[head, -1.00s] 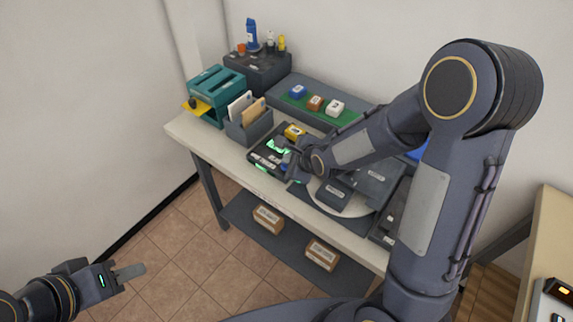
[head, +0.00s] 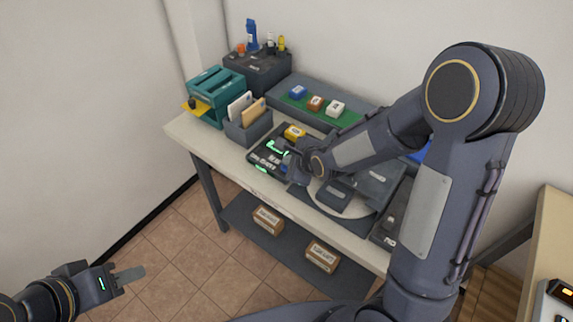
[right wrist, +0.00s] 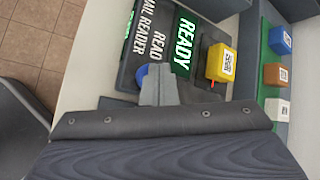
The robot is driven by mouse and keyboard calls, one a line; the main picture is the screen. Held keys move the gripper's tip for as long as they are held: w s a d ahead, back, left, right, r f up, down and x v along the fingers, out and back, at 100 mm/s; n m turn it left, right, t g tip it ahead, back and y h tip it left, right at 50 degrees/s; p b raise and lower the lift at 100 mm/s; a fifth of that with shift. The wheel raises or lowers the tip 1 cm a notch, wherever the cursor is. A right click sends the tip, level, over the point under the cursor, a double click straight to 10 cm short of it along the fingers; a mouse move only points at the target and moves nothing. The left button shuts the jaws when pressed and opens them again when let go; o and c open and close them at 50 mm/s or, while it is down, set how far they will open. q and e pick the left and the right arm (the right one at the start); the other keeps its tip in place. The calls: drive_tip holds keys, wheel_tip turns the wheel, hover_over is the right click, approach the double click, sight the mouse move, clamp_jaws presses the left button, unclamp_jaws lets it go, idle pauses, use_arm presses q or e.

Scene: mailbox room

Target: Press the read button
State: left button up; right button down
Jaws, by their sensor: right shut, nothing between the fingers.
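The mail reader (right wrist: 125,70) is a dark panel on the table with a lit green READY display (right wrist: 184,43) and a READ label. The blue read button (right wrist: 141,75) shows beside the READ label, partly hidden behind my right fingertips. In the head view the reader (head: 262,158) lies near the table's front edge. My right gripper (right wrist: 158,84) is shut and empty, its tips over the button; I cannot tell whether they touch it. It also shows in the head view (head: 288,160). My left gripper (head: 130,274) hangs over the floor at lower left, away from the table; its opening is unclear.
A yellow labelled block (right wrist: 222,63) stands at the reader, close to my right fingers. Blue, brown and white blocks (head: 315,103) sit on a green strip behind. A letter holder (head: 249,126) and teal box (head: 213,95) stand to the left. Boxes (head: 267,219) lie on the lower shelf.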

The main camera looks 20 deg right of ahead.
drive_tip(key=shift+f, duration=0.2)
drive_tip(key=shift+r, duration=0.2)
drive_tip(key=shift+r+p, duration=0.4)
drive_tip(key=shift+r, duration=0.35)
drive_tip(key=shift+r, duration=0.1)
wheel_tip(320, 180, up, 5)
drive_tip(key=p, duration=0.3)
drive_tip(key=shift+p, duration=0.3)
idle(0.6)
